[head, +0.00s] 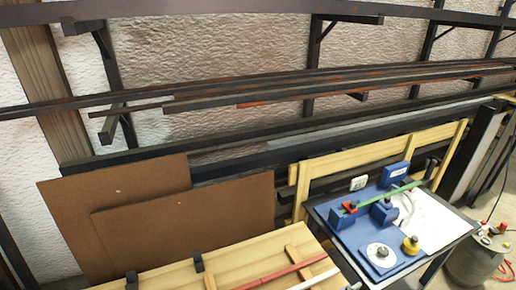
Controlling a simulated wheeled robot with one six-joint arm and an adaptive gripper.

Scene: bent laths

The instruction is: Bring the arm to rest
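My arm and my gripper do not show in the head view, so I cannot see their pose. A green lath (404,193) lies across blue clamp blocks (343,216) on a blue board (352,240). The board rests on a small dark-edged table (437,252) at the lower right. A red lath (268,277) and a white lath (314,280) lie on a light wooden surface (215,270) at the bottom. The near ends of both are cut off by the frame or hard to make out.
A wall rack (310,85) with long dark bars runs across the back. Two brown boards (185,228) lean below it on the left. A white disc (381,255) and a yellow knob (410,245) are on the small table. A grey canister (470,265) stands at the right.

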